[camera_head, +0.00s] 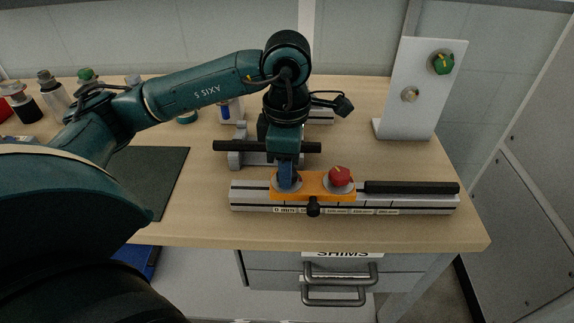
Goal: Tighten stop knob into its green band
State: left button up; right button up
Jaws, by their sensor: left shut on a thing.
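An orange stop block (314,186) sits on a silver rail (420,203) near the table's front edge. A red knob (340,175) stands on a round grey dial at the block's right end. A black knob (313,207) sticks out of the block's front. My left gripper (287,180) points down at the block's left end, shut on a dark blue knob there; the fingers largely hide it. No green band can be made out on the block. My right gripper is not in view.
A black bar (411,187) lies along the rail's right part. A white upright panel (420,90) with a green knob (443,64) stands at back right. Bottles (52,90) stand at back left. A dark mat (160,175) lies left of the rail. Drawers (342,275) are below.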

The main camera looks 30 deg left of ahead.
pick_arm(q)
jog(key=o, duration=1)
notch_tip(320, 180, up, 13)
jog(key=shift+r+p, duration=0.1)
jog(key=shift+p, duration=0.95)
